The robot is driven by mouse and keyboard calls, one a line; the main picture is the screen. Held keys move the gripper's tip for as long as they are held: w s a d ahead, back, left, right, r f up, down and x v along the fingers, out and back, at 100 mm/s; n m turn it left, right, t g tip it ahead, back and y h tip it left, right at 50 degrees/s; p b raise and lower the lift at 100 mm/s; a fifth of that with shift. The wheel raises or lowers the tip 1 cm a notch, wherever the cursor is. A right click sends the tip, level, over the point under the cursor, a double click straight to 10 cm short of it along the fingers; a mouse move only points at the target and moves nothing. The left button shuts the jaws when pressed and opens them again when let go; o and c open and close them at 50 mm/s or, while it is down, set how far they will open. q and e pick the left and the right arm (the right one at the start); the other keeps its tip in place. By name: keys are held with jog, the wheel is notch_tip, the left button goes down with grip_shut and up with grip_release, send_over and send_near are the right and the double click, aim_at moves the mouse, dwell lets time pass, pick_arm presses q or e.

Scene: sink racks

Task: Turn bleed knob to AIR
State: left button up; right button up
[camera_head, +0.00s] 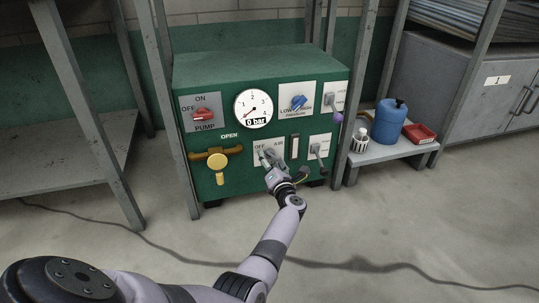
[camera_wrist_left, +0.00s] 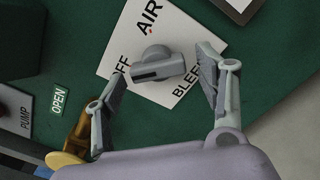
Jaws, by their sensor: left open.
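The grey bleed knob (camera_wrist_left: 157,63) sits on a white plate (camera_wrist_left: 112,66) marked OFF, AIR and BLEED. In the left wrist view its bar lies nearly level, with one end towards the OFF lettering and away from AIR. My left gripper (camera_head: 268,164) is in front of this plate, low on the green panel, and partly covers the knob in the head view. In the left wrist view its two fingers are open, one on each side of the knob, with visible gaps. I cannot tell how deep the fingertips reach. My right gripper is not in view.
The green cabinet (camera_head: 250,63) carries a red pump switch (camera_head: 203,115), a gauge (camera_head: 253,108) reading 0 bar, a blue pressure knob (camera_head: 298,103) and a yellow valve (camera_head: 218,161). A low shelf at right holds a blue jug (camera_head: 388,122) and a red tray (camera_head: 419,133).

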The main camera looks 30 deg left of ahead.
pick_arm(q)
jog(key=shift+w+a, duration=0.15)
jog(key=shift+a, duration=0.1)
jog(key=shift+c, duration=0.4)
jog(key=c, duration=1.1)
